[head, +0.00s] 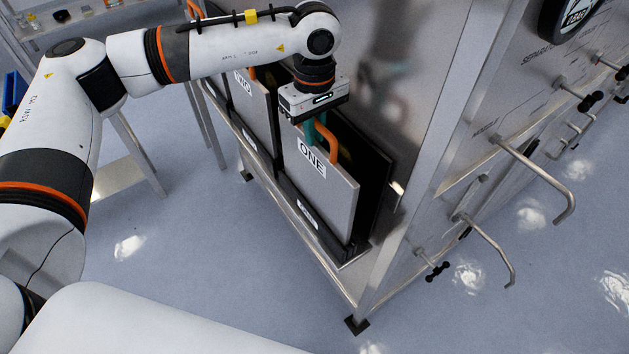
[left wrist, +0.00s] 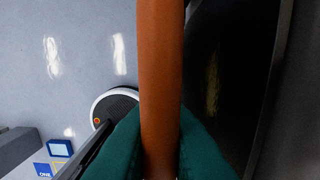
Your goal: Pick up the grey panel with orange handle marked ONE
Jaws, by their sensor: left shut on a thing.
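The grey panel marked ONE (head: 318,185) stands upright, slightly tilted, in a black slot of the metal rack. Its orange handle (head: 327,140) is at its top edge. My left gripper (head: 312,130) points down at the handle, its teal fingers shut on it. In the left wrist view the orange handle (left wrist: 160,80) runs down the middle between the two teal fingertips (left wrist: 160,150). The handle's far end is hidden by the gripper. My right gripper is not in view.
A second grey panel marked TWO (head: 252,95) stands in the rack (head: 318,262) behind panel ONE. A tall metal cabinet (head: 425,110) with bent pipe handles (head: 545,175) rises close on the right. The grey-blue floor (head: 190,255) in front is clear.

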